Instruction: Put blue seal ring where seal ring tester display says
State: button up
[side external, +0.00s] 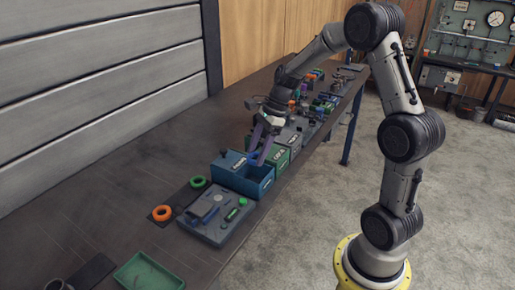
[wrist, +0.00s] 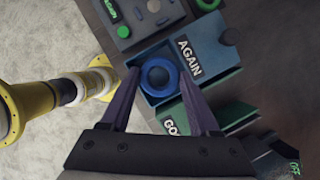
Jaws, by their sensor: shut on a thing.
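The blue seal ring (wrist: 145,76) is between the fingertips of my gripper (wrist: 160,82), which is shut on it. In the wrist view the ring appears over the open blue bin (wrist: 149,54) labelled AGAIN. In the side external view my gripper (side external: 261,156) points down at the far end of the blue bin (side external: 240,185), and the ring (side external: 253,156) shows small at its tips. Its exact height above the bin floor is hard to tell. The grey tester (side external: 214,218) stands next to the bin; its small display (wrist: 111,9) appears to read AGAIN in green.
A green bin (side external: 281,156) with a label stands just beyond the blue bin. A green ring (side external: 198,182) and an orange ring (side external: 162,213) lie left of the tester. A green tray (side external: 148,272) is at the front. Many small parts crowd the bench's far end.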

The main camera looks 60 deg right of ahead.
jog(key=shift+f, duration=1.55)
jog(key=shift+f, duration=1.65)
jog(key=o, duration=1.5)
jog(key=shift+o, duration=0.2)
jog(key=shift+s, duration=0.1)
jog(key=shift+a+f, duration=0.1)
jog(key=shift+s, duration=0.1)
jog(key=shift+c, duration=1)
jog(key=shift+o, duration=0.8)
